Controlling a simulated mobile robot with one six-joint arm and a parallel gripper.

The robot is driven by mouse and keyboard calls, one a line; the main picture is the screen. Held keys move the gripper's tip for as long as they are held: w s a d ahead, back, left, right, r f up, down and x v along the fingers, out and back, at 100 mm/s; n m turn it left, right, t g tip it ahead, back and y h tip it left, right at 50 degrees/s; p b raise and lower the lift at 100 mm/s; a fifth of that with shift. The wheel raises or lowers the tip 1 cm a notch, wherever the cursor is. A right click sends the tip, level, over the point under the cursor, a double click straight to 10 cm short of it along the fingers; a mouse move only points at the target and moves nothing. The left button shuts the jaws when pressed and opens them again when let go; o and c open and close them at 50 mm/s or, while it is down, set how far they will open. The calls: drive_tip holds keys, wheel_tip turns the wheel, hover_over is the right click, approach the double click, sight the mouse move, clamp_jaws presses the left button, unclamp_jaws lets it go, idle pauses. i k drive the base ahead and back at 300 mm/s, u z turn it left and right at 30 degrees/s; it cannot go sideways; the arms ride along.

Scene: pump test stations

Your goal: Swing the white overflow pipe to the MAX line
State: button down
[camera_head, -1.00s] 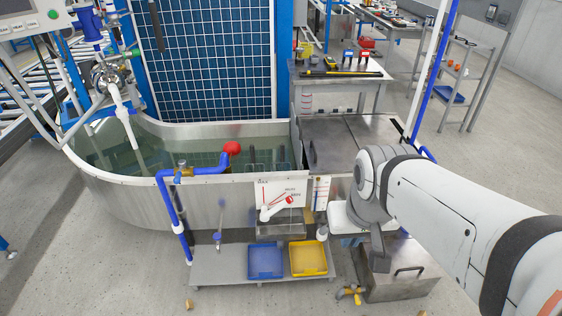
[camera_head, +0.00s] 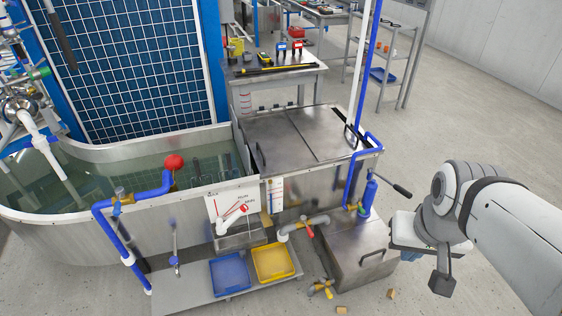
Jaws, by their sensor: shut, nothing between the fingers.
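The white overflow pipe (camera_head: 231,217) is a short elbow with a red tip, mounted in front of a white scale board (camera_head: 226,203) on the tank's front wall. It leans up and to the right, its tip by the lower right marking. The MAX marking appears to be at the board's upper left; the lettering is small. My gripper (camera_head: 442,284) is shut and empty, pointing down at the lower right, well to the right of the pipe and apart from everything.
A blue pipe with a red ball (camera_head: 174,162) crosses the tank rim left of the board. A blue tray (camera_head: 229,272) and yellow tray (camera_head: 273,262) lie below it. A grey valve pipe (camera_head: 303,224), steel box (camera_head: 357,250) and blue pump with lever (camera_head: 369,192) stand between board and gripper.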

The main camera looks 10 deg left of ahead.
sight(220, 229)
drive_tip(key=z, duration=0.2)
drive_tip(key=k, duration=0.85)
drive_tip(key=u, duration=0.6)
drive_tip(key=i, duration=1)
drive_tip(key=u, duration=0.05)
